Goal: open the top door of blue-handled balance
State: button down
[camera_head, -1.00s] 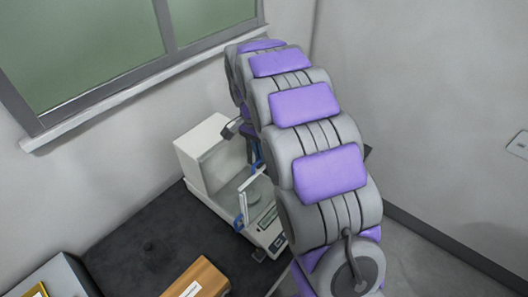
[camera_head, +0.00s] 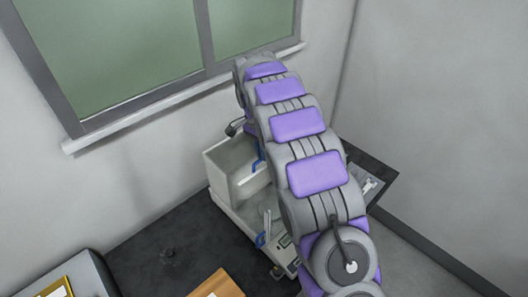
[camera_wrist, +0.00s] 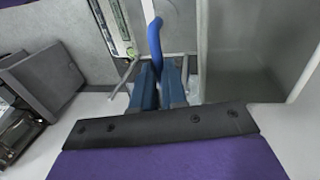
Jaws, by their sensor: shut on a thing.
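The blue-handled balance (camera_head: 232,207) is a white instrument with a clear-walled chamber, standing on the dark table behind my arm. One blue handle (camera_head: 261,240) shows at its front side, and another blue part (camera_head: 258,166) shows higher up, beside my arm. My arm hides much of the chamber and its top. In the wrist view, my gripper (camera_wrist: 159,88) has dark blue fingers closed around the lower part of a curved blue handle (camera_wrist: 155,38). My gripper is largely hidden in the head view, and how far the top door has slid is unclear.
A wooden block (camera_head: 217,286) and a grey device (camera_head: 75,277) stand at the front left of the dark table (camera_head: 165,235). The window wall (camera_head: 120,170) is close behind the balance. Pale items (camera_head: 370,185) lie on the table right of my arm.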

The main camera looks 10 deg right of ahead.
jog(key=c, duration=1.4)
grip_release()
jog(key=shift+a, duration=0.15)
jog(key=shift+o, duration=1.2)
jog(key=shift+d, duration=0.25)
notch_tip(320, 180, up, 17)
jog(key=w+a+p, duration=0.2)
jog(key=w+p, duration=0.1)
jog(key=p, duration=0.7)
jog(key=shift+s, duration=0.15)
